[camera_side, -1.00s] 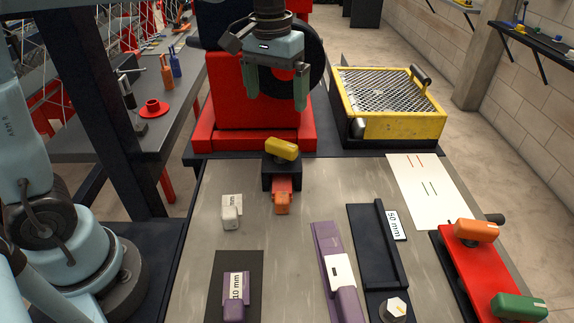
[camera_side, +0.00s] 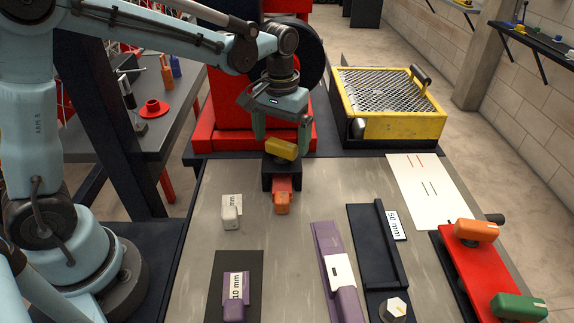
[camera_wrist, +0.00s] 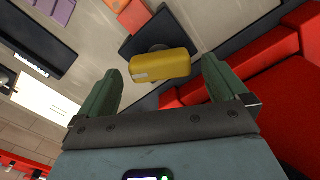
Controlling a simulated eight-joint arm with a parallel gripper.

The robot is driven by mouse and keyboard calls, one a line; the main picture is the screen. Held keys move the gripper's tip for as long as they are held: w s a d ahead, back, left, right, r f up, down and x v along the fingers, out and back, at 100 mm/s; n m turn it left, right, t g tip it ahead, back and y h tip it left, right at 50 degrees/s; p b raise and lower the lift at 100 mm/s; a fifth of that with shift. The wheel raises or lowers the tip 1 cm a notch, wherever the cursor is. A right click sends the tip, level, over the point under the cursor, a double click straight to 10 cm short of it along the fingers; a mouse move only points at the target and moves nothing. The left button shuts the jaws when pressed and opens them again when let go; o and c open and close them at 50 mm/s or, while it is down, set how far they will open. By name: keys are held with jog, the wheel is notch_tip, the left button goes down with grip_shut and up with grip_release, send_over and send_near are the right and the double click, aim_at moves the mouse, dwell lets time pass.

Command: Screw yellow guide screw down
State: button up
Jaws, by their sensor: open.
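The yellow guide screw (camera_side: 281,149) has a block-shaped yellow head and sits on a small dark block (camera_side: 268,180) at the back edge of the bench. In the wrist view the yellow screw (camera_wrist: 161,66) lies between and just beyond the two green fingers. My gripper (camera_side: 281,134) is open, pointing down close above the yellow head, with a finger on either side. It also shows in the wrist view (camera_wrist: 160,80). Clear gaps show between the head and both fingers there.
A red machine base (camera_side: 225,138) stands just behind the screw. A yellow mesh-topped box (camera_side: 405,127) is at the back right. Purple parts (camera_side: 327,250), a dark rail (camera_side: 372,250) and a red fixture (camera_side: 468,265) lie nearer. Bench around the screw's front is mostly clear.

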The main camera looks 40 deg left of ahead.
jog(key=shift+f, duration=0.85)
jog(key=c, duration=1)
